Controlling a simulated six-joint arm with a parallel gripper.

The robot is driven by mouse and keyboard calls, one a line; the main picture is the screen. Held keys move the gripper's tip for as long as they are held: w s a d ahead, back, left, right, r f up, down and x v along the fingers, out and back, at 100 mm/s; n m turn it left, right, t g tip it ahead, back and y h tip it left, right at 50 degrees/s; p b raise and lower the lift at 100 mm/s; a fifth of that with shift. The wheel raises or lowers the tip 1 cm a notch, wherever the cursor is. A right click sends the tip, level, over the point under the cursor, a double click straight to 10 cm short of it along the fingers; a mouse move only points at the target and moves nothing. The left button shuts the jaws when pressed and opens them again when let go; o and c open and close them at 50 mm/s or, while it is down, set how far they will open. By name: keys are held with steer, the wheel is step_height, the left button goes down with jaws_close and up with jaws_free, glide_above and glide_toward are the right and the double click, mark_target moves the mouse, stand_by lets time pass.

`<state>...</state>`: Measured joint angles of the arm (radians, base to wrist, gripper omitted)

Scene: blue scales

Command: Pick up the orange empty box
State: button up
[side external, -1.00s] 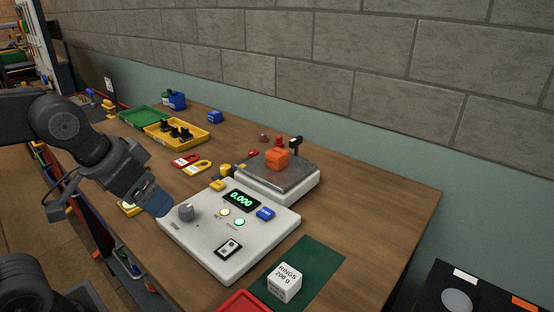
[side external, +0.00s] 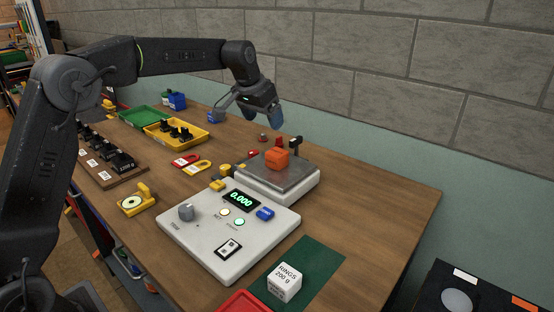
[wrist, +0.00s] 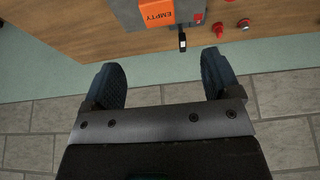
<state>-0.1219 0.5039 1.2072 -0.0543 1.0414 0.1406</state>
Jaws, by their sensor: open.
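The orange box (side external: 277,158) sits on the metal pan of the scale (side external: 300,172). In the wrist view the orange box (wrist: 158,13) reads "EMPTY" and lies at the top edge, partly cut off. My gripper (side external: 265,119) is above and behind the box, to its left in the side view, apart from it. In the wrist view my gripper (wrist: 160,80) has its two fingers spread wide with nothing between them. The scale pan (wrist: 128,14) shows around the box there.
A small black-topped post (side external: 296,143) stands at the pan's back edge. The control panel (side external: 220,251) reads 0.000. A white box marked "RINGS 200 g" (side external: 285,282) stands on a green mat (side external: 323,262). Yellow (side external: 203,144) and green trays (side external: 143,117) lie at the back left.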

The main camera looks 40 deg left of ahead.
mark_target(277, 152)
steer(key=x, duration=1.3)
steer(key=shift+w+d+f, duration=0.15)
steer(key=shift+f, duration=0.2)
steer(key=shift+c, duration=0.3)
steer(key=c, duration=0.9)
steer(key=shift+c, duration=0.2)
steer(key=shift+r, duration=0.2)
